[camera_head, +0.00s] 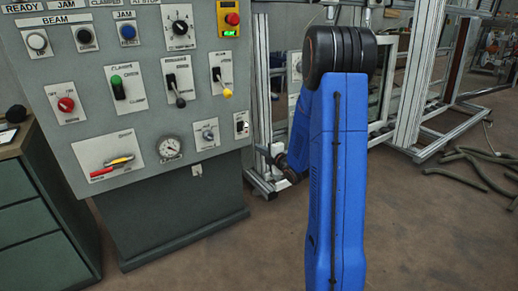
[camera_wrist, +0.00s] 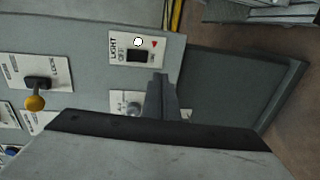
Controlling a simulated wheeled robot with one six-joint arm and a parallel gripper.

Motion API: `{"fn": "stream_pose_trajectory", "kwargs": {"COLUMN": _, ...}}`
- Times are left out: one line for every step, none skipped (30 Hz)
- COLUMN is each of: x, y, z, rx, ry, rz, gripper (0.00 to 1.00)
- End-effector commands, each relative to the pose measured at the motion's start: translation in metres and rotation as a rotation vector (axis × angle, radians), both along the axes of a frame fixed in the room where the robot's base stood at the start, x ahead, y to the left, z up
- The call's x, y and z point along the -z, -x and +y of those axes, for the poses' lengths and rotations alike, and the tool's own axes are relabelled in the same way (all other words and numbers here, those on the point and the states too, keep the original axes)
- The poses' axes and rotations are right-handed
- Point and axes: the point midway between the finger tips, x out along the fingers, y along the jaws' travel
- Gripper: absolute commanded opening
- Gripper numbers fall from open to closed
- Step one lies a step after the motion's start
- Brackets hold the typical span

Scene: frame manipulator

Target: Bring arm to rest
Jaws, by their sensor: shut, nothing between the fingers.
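My gripper (camera_wrist: 160,78) is shut and empty in the wrist view, its fingers together. It points at the lower right part of the grey control panel (camera_head: 120,133). The light switch plate (camera_wrist: 118,42) lies just beyond the fingertips in the wrist view and near the panel's right edge in the head view (camera_head: 241,122). In the head view my blue arm (camera_head: 338,180) stands bent, with its black elbow at the top. My gripper (camera_head: 268,153) shows small there, just right of the panel, partly hidden by the arm.
The panel carries several buttons, levers and knobs, including a yellow-tipped lever (camera_wrist: 36,102). A green cabinet (camera_head: 40,215) stands at the left. Metal frames (camera_head: 415,75) stand behind on the right, with hoses (camera_head: 465,175) on the floor. The floor at the lower right is clear.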

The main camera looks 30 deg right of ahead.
Motion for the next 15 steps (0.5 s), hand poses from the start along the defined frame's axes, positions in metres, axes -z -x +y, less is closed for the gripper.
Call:
{"fn": "stream_pose_trajectory", "kwargs": {"x": 0.0000, "y": -0.0001, "z": 0.0000, "rx": 0.000, "ry": 0.000, "rz": 0.000, "gripper": 0.00}}
{"fn": "stream_pose_trajectory", "kwargs": {"x": 0.0000, "y": -0.0001, "z": -0.0001, "rx": 0.000, "ry": 0.000, "rz": 0.000, "gripper": 0.00}}
{"fn": "stream_pose_trajectory", "kwargs": {"x": 0.0000, "y": -0.0001, "z": -0.0001, "rx": 0.000, "ry": 0.000, "rz": 0.000, "gripper": 0.00}}
{"fn": "stream_pose_trajectory", "kwargs": {"x": 0.0000, "y": -0.0001, "z": -0.0001, "rx": 0.000, "ry": 0.000, "rz": 0.000, "gripper": 0.00}}
{"fn": "stream_pose_trajectory", "kwargs": {"x": 0.0000, "y": -0.0002, "z": -0.0001, "rx": 0.000, "ry": 0.000, "rz": 0.000, "gripper": 0.00}}
{"fn": "stream_pose_trajectory", "kwargs": {"x": 0.0000, "y": -0.0002, "z": -0.0001, "rx": 0.000, "ry": 0.000, "rz": 0.000, "gripper": 0.00}}
{"fn": "stream_pose_trajectory", "kwargs": {"x": 0.0000, "y": -0.0002, "z": -0.0001, "rx": 0.000, "ry": 0.000, "rz": 0.000, "gripper": 0.00}}
{"fn": "stream_pose_trajectory", "kwargs": {"x": 0.0000, "y": -0.0002, "z": -0.0001, "rx": 0.000, "ry": 0.000, "rz": 0.000, "gripper": 0.00}}
{"fn": "stream_pose_trajectory", "kwargs": {"x": 0.0001, "y": -0.0002, "z": -0.0001, "rx": 0.000, "ry": 0.000, "rz": 0.000, "gripper": 0.00}}
{"fn": "stream_pose_trajectory", "kwargs": {"x": 0.0000, "y": -0.0002, "z": -0.0001, "rx": 0.000, "ry": 0.000, "rz": 0.000, "gripper": 0.00}}
{"fn": "stream_pose_trajectory", "kwargs": {"x": -0.0002, "y": -0.0002, "z": 0.0000, "rx": 0.001, "ry": 0.000, "rz": 0.001, "gripper": 0.00}}
{"fn": "stream_pose_trajectory", "kwargs": {"x": -0.0008, "y": -0.0001, "z": 0.0004, "rx": 0.002, "ry": -0.002, "rz": 0.003, "gripper": 0.00}}
{"fn": "stream_pose_trajectory", "kwargs": {"x": -0.0017, "y": 0.0001, "z": 0.0010, "rx": 0.004, "ry": -0.003, "rz": 0.006, "gripper": 0.00}}
{"fn": "stream_pose_trajectory", "kwargs": {"x": -0.0032, "y": 0.0003, "z": 0.0018, "rx": 0.007, "ry": -0.007, "rz": 0.010, "gripper": 0.00}}
{"fn": "stream_pose_trajectory", "kwargs": {"x": -0.0064, "y": 0.0009, "z": 0.0033, "rx": 0.013, "ry": -0.016, "rz": 0.018, "gripper": 0.00}}
